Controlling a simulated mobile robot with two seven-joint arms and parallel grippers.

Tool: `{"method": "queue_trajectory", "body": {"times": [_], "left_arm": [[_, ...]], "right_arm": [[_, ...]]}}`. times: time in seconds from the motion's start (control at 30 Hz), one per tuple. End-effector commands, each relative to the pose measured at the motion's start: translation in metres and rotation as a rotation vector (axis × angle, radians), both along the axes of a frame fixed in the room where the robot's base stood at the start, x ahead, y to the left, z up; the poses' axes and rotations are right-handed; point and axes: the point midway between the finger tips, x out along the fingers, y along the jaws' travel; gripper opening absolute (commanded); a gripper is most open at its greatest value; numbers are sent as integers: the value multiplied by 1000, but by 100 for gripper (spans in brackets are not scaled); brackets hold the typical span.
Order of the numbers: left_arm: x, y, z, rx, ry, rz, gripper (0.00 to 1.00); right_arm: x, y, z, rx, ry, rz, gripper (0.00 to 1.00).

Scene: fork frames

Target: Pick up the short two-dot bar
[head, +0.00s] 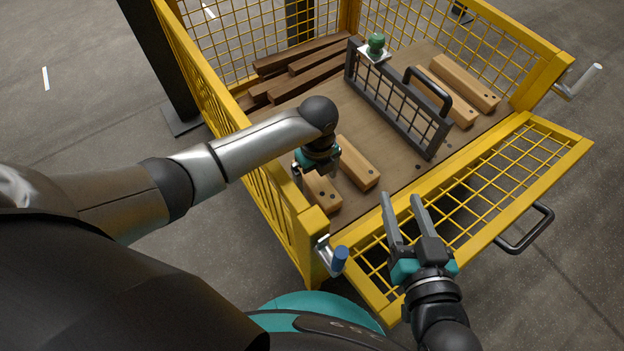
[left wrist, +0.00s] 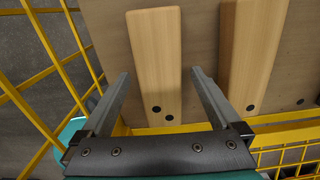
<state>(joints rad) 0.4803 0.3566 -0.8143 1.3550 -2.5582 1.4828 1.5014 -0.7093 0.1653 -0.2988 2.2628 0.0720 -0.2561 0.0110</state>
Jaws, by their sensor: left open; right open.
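Under my left gripper (head: 314,174) lies a pale wooden bar (head: 326,196) on the cage's board floor, partly hidden by that gripper. In the left wrist view this bar (left wrist: 156,60) shows two dark dots at its near end. It lies between the open fingers, which do not touch it as far as I can see. A second pale bar (head: 358,162) lies just to its right and shows one dot in the left wrist view (left wrist: 252,50). My right gripper (head: 403,200) is open and empty over the lowered mesh gate.
A dark grid divider (head: 436,137) stands across the board floor (head: 398,165). Beyond it lie pale bars (head: 466,84), and a green knob (head: 376,43) stands at its far end. Dark brown bars (head: 310,68) lie at the back left. Yellow mesh walls (head: 240,150) enclose the sides.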

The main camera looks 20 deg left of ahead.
Motion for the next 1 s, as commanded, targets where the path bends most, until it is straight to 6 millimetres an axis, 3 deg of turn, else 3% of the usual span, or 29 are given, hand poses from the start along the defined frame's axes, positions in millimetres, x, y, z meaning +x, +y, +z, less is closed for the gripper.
{"method": "queue_trajectory", "body": {"times": [0.47,1.0], "left_arm": [[-3,-5,-5,0,0,0,98],[-3,-5,-5,0,0,0,37]], "right_arm": [[-2,4,5,36,-55,-1,52],[-2,4,5,36,-55,-1,52]]}}
